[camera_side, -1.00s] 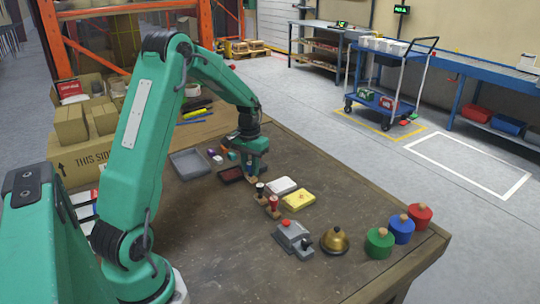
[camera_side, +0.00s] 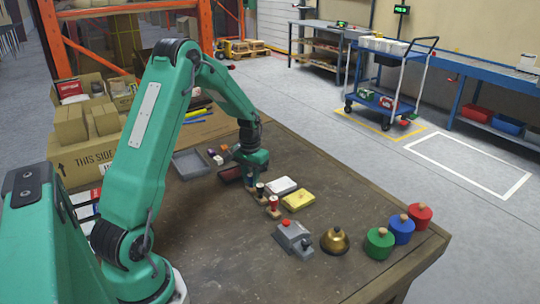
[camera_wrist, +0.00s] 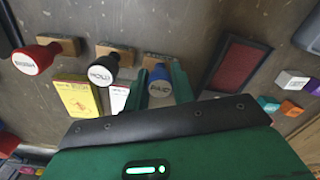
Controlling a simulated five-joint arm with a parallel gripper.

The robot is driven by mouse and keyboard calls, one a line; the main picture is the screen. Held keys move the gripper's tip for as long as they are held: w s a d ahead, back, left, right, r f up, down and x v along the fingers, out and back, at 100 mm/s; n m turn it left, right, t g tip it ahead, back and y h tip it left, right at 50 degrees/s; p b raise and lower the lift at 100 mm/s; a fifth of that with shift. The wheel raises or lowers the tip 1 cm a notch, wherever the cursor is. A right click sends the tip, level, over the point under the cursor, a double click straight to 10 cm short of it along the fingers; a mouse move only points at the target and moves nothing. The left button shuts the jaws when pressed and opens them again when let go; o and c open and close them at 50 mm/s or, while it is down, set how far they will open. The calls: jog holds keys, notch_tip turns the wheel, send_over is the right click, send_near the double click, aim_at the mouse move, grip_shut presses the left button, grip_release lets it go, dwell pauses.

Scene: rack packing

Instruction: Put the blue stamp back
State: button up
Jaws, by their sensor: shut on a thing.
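My gripper (camera_wrist: 160,88) is shut on the blue stamp (camera_wrist: 160,84), with one finger on each side of its round, dark blue handle, which has white lettering on top. Its wooden base (camera_wrist: 158,61) shows past the fingers, in line with the bases of the black stamp (camera_wrist: 105,68) and the red stamp (camera_wrist: 35,59). In the side view, my gripper (camera_side: 254,178) is low over the table, just beyond the black stamp (camera_side: 260,188) and the red stamp (camera_side: 273,202). It hides most of the blue stamp there. I cannot tell whether the base touches the table.
A dark red ink pad (camera_wrist: 240,62) lies right of my gripper in the wrist view. A white pad (camera_side: 281,185) and a yellow pad (camera_side: 298,200) lie beside the stamps. Small cubes (camera_wrist: 290,80) and a grey tray (camera_side: 190,164) are farther off. A brass bell (camera_side: 335,241) stands nearer.

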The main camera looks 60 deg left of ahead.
aim_at(251, 174)
jog(key=shift+f, duration=0.1)
jog(key=o, duration=0.8)
notch_tip(251, 174, up, 12)
jog(key=shift+r, duration=0.2)
jog(key=shift+d, duration=0.1)
dwell(0.6)
